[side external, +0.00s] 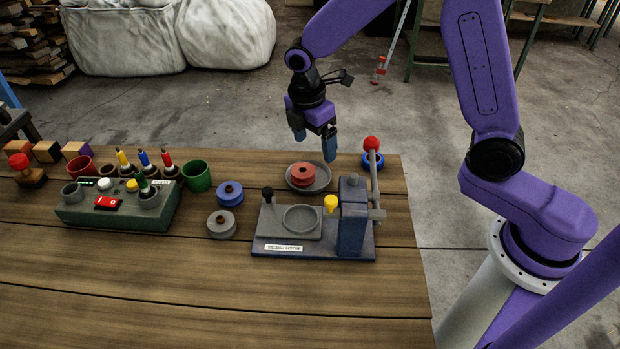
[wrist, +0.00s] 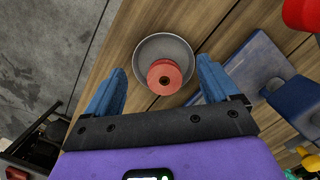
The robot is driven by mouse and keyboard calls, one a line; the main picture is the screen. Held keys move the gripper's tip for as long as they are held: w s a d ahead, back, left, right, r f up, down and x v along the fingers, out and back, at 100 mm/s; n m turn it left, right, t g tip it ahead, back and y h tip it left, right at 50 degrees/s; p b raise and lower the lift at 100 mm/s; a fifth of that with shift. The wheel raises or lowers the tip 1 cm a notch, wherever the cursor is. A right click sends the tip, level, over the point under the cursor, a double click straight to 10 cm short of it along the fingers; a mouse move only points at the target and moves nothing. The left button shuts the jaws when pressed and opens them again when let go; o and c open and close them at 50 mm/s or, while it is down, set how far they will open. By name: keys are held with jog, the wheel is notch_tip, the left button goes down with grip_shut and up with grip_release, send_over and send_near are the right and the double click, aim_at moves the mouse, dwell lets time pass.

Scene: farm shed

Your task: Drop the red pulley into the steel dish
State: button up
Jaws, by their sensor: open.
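The red pulley (side external: 303,174) sits inside the round grey steel dish (side external: 322,183) on the table, behind the press. In the wrist view the red pulley (wrist: 164,77) lies in the near part of the steel dish (wrist: 150,46), close to its rim. My gripper (side external: 315,142) is above the dish and apart from the pulley. Its two blue fingers are spread wide with nothing between them. The wrist view also shows the open fingers of my gripper (wrist: 160,88), one on each side of the pulley and dish.
A press (side external: 352,222) with a red-knobbed lever (side external: 371,144) stands right in front of the dish. A blue pulley (side external: 230,193) and a grey pulley (side external: 221,223) lie to the left. A green cup (side external: 196,176) and a control box (side external: 118,207) are farther left. The table front is clear.

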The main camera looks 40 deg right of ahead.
notch_tip(320, 180, up, 17)
jog(key=a, duration=0.2)
jog(key=shift+a+r, duration=0.15)
jog(key=shift+a, duration=0.15)
jog(key=s+d+f+m, duration=0.1)
jog(key=s+d+f, duration=0.1)
jog(key=s, duration=0.7)
jog(key=s+d+f+m+y, duration=0.1)
jog(key=s+f, duration=0.4)
jog(key=s, duration=0.5)
jog(key=s+d+f+m+y, duration=0.1)
jog(key=s+d+f+m, duration=0.2)
jog(key=s, duration=0.6)
jog(key=shift+s+d+f, duration=0.15)
jog(key=shift+d+f, duration=0.25)
jog(key=shift+d, duration=0.8)
